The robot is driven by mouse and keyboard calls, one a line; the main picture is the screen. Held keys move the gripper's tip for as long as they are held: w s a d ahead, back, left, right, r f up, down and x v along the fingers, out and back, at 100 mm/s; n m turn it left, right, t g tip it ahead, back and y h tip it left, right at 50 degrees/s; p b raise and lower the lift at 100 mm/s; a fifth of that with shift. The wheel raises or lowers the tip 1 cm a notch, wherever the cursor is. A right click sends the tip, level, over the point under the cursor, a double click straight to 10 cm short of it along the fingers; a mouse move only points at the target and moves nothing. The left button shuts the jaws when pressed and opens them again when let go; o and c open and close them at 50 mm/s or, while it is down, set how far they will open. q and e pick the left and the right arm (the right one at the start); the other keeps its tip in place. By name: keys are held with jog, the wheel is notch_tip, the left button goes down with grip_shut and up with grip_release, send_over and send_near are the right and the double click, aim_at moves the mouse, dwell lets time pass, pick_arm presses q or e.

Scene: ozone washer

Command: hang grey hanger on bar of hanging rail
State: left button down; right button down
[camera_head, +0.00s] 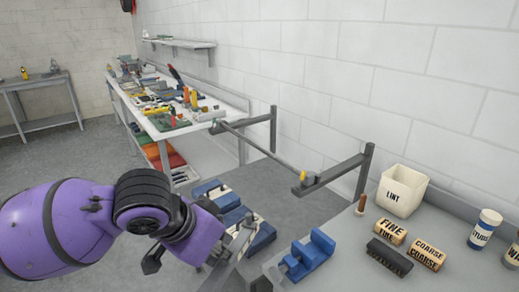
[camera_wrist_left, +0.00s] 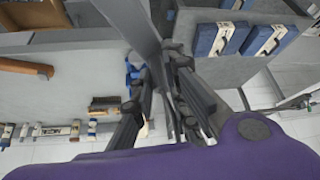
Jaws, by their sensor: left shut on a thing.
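My left gripper (camera_head: 240,236), at the end of the purple arm, is shut on a grey hanger (camera_head: 226,266). The hanger shows as a flat grey strip slanting down toward the bottom edge. In the left wrist view the gripper's dark fingers (camera_wrist_left: 163,64) close around the grey strip (camera_wrist_left: 135,24); the rest of its shape is hidden. The hanging rail's bar (camera_head: 259,147) runs between two dark wall brackets, beyond and above the gripper. The hanger is apart from the bar. My right gripper is not in view.
A grey bench at right holds a LINT bin (camera_head: 403,192), labelled blocks (camera_head: 390,232), a dark brush (camera_head: 389,257) and a blue vise (camera_head: 308,255). A cluttered white table (camera_head: 160,128) stands behind.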

pick_arm(q)
jog(key=w+a+f+n+t+y, duration=0.1)
jog(key=w+a+n+y, duration=0.2)
jog(key=a+n, duration=0.4)
jog(key=shift+w+a+n+y, duration=0.3)
jog(key=shift+w+a, duration=0.4)
jog(key=shift+a, duration=0.3)
